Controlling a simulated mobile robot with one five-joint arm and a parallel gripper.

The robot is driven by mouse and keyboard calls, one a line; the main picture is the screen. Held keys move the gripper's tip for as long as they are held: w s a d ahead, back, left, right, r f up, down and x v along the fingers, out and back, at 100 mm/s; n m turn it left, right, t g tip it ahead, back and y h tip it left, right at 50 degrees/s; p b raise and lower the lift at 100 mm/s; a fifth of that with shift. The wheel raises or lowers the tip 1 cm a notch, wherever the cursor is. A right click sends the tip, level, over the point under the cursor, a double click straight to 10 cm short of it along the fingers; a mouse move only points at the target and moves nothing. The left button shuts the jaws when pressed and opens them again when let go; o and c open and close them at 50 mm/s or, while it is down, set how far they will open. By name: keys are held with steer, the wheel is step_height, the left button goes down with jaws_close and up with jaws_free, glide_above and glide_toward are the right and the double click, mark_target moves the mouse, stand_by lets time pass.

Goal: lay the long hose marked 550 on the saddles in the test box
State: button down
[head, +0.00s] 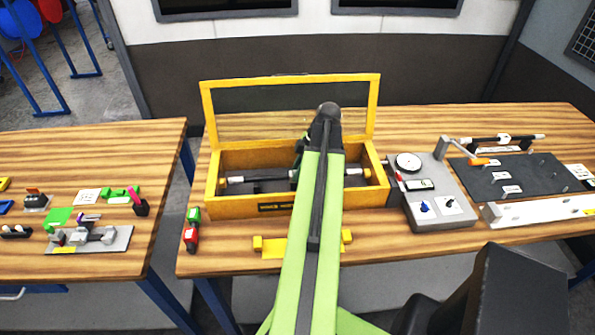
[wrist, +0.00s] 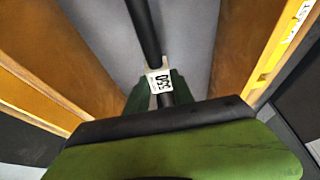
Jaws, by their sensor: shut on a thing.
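The yellow test box (head: 232,203) stands on the middle table with its framed lid raised at the back. The black hose with pale ends (head: 262,178) lies lengthwise inside the box outline, its middle hidden behind my arm. In the wrist view the dark hose (wrist: 143,28) runs between the box's wooden walls, with a white tag reading 550 (wrist: 158,80) on it. My gripper (wrist: 155,98) is shut on the hose beside the tag. I cannot tell whether the hose touches the saddles, which are hardly visible.
A grey gauge unit (head: 430,195) stands against the box's right. Farther right, another black hose (head: 500,140) lies at the back of a dark mat (head: 525,175). A yellow piece (head: 272,247) lies in front of the box. Small parts crowd the left table (head: 30,260).

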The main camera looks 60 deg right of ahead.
steer(key=shift+f+b, duration=0.5)
steer(key=shift+f, duration=0.05)
steer(key=c, duration=1)
jaws_free()
steer(key=shift+r, duration=0.1)
step_height(320, 180, up, 7)
steer(key=p, duration=0.7)
